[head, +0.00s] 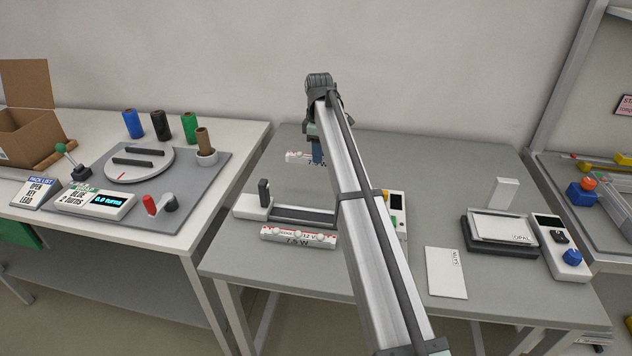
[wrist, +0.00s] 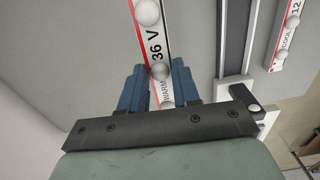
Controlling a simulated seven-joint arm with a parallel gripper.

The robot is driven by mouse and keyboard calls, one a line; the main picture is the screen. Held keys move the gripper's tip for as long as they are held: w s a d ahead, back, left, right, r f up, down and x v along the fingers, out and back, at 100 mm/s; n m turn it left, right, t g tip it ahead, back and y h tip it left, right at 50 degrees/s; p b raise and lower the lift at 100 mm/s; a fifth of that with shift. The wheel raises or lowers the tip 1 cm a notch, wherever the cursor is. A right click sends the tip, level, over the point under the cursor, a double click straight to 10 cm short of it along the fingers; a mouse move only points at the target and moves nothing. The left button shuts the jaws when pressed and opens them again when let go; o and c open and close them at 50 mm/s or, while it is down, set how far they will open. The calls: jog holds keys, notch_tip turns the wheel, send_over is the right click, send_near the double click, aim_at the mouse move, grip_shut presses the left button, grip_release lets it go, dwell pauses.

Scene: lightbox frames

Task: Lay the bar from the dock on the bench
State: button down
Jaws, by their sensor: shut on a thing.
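My gripper (head: 316,152) is over the far left part of the grey bench (head: 420,160), fingers pointing down. In the wrist view its blue fingers (wrist: 158,74) are shut on a white bar (wrist: 150,30) with red edging, marked WARM and 36 V. The bar shows partly in the head view (head: 296,157), left of the fingers; my arm may hide the rest. Whether it touches the bench is not clear. A second bar (head: 298,235), marked COOL 12 V in the wrist view (wrist: 290,35), lies in front of a dark rail (head: 303,215). No part is labelled as the dock.
The rail has a white end block with a black post (head: 264,192); a box with a screen (head: 396,205) is partly behind my arm. A white card (head: 446,272), a dark tray (head: 500,235) and a control box (head: 560,245) are to the right. The bench's far right is clear.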

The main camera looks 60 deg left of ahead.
jog(key=w+a, duration=0.2)
jog(key=a, duration=0.2)
jog(key=shift+n, duration=0.3)
jog(key=shift+s+d+f, duration=0.1)
jog(key=shift+s+f, duration=0.05)
jog(key=shift+f, duration=4.65)
jog(key=shift+f, duration=0.1)
jog(key=c, duration=0.8)
grip_release()
notch_tip(320, 180, up, 12)
